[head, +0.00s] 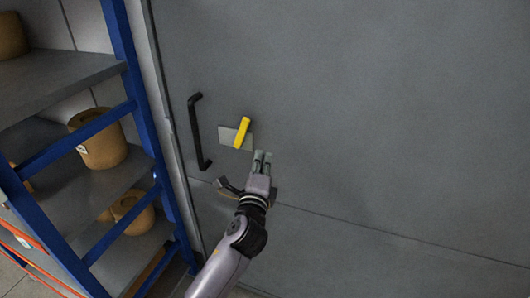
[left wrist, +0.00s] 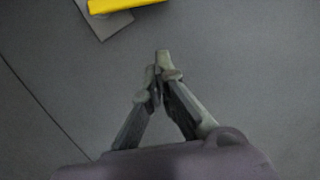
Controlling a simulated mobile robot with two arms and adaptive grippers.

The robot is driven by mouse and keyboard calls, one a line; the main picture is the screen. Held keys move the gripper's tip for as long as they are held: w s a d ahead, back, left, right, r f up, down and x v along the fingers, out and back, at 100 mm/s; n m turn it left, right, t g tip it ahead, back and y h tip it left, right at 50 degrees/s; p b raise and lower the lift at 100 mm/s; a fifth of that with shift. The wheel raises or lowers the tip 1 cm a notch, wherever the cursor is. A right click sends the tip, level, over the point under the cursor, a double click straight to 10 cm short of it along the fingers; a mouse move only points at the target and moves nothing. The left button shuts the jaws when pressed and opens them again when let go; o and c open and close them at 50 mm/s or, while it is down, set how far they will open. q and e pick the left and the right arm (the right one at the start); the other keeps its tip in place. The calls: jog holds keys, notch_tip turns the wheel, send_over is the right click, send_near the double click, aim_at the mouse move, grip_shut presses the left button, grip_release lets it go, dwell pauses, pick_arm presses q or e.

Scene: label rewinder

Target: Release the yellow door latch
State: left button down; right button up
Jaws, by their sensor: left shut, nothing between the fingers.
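The yellow door latch (head: 242,133) is a short bar on a pale square plate (head: 228,135) on the grey door (head: 360,120). In the head view it stands steeply, its top leaning a little right. My left gripper (head: 262,153) is just below and right of the latch, apart from it. In the left wrist view the latch (left wrist: 122,4) shows only in part at the top edge, and the left gripper (left wrist: 161,60) is shut and empty, with its fingertips together below and right of the latch. My right gripper is not in view.
A black vertical door handle (head: 198,132) is left of the latch. A blue-framed shelf rack (head: 143,105) with brown rolls (head: 102,140) stands at the far left. The door surface right of the latch is flat and clear.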

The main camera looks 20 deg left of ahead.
pick_arm(q)
jog(key=shift+v, duration=1.15)
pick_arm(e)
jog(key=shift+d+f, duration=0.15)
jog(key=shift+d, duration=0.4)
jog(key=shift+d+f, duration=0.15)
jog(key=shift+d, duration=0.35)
pick_arm(q)
jog(key=shift+d+r, duration=0.1)
jog(key=shift+d, duration=0.05)
